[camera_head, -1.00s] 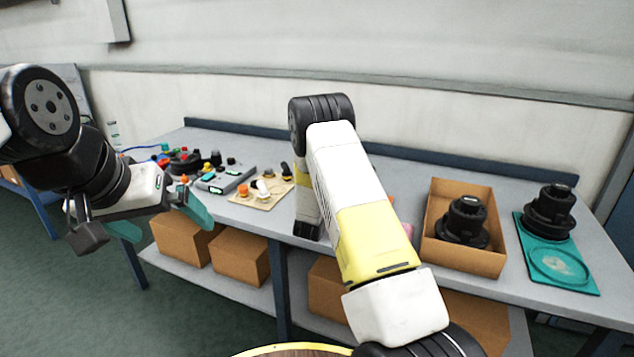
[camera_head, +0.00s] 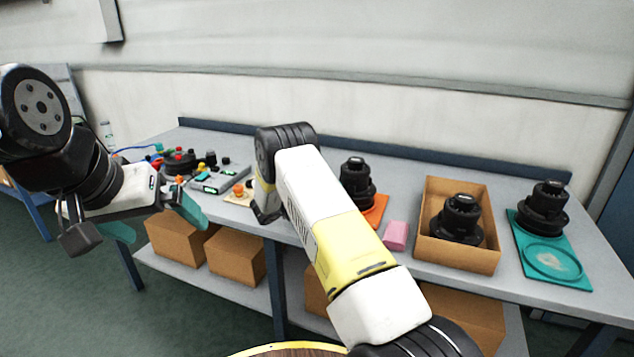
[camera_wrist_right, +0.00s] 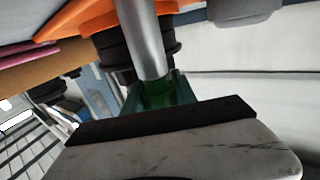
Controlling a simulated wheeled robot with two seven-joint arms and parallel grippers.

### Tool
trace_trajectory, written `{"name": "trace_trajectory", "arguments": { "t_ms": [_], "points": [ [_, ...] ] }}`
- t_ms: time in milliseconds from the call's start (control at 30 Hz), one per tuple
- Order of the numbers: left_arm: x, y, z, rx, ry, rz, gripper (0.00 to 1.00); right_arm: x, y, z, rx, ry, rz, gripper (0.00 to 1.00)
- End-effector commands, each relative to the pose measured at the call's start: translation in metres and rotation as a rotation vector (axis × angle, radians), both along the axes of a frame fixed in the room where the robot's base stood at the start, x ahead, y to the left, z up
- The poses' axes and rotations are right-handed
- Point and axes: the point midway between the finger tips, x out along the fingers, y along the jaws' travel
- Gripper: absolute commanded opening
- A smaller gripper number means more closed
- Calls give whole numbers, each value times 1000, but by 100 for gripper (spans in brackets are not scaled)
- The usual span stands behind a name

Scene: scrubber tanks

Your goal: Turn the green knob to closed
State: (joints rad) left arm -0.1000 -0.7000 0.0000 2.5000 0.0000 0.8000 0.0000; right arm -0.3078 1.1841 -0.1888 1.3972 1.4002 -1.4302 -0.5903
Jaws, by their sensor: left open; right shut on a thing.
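My right gripper (camera_wrist_right: 158,95) shows in the right wrist view, its fingertips closed around a dark green piece that looks like the green knob (camera_wrist_right: 156,92). A silver cylinder (camera_wrist_right: 145,40) runs from the top of that view down to the green piece. The knob's turn position cannot be read. In the head view my own right forearm hides the right fingertips and the knob. My left gripper (camera_head: 134,228) is open and empty, in front of the bench's left part, with teal fingertips spread apart.
The bench (camera_head: 400,165) holds a grey control box (camera_head: 222,178), a partly hidden beige board with an orange knob (camera_head: 238,190), a black tank (camera_head: 356,180), a pink block (camera_head: 396,236), an open cardboard box (camera_head: 477,262) and a teal mat (camera_head: 575,275) with another black tank.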

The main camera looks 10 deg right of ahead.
Motion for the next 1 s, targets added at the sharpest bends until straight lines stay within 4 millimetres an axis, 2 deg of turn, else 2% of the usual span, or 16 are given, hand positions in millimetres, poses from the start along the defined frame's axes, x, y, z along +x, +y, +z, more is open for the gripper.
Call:
{"name": "trace_trajectory", "arguments": {
  "t_ms": [467, 500, 600, 867, 1000],
  "points": [
    [0, 0, 0, 0, 0, 0, 100, 0, 0, 0, -1, 0, -13, 0],
    [0, 0, 0, 0, 0, 0, 100, 0, 0, 1, -1, 0, -13, 37],
    [0, 0, 0, 0, 0, 0, 100, 0, 0, 1, 0, -1, -13, 55],
    [0, 0, 0, 0, 0, 0, 100, 0, 0, 0, 0, -1, -13, 55],
    [0, 0, 0, 0, 0, 0, 100, -3, 7, 1, 0, -1, -12, 55]
  ]
}}
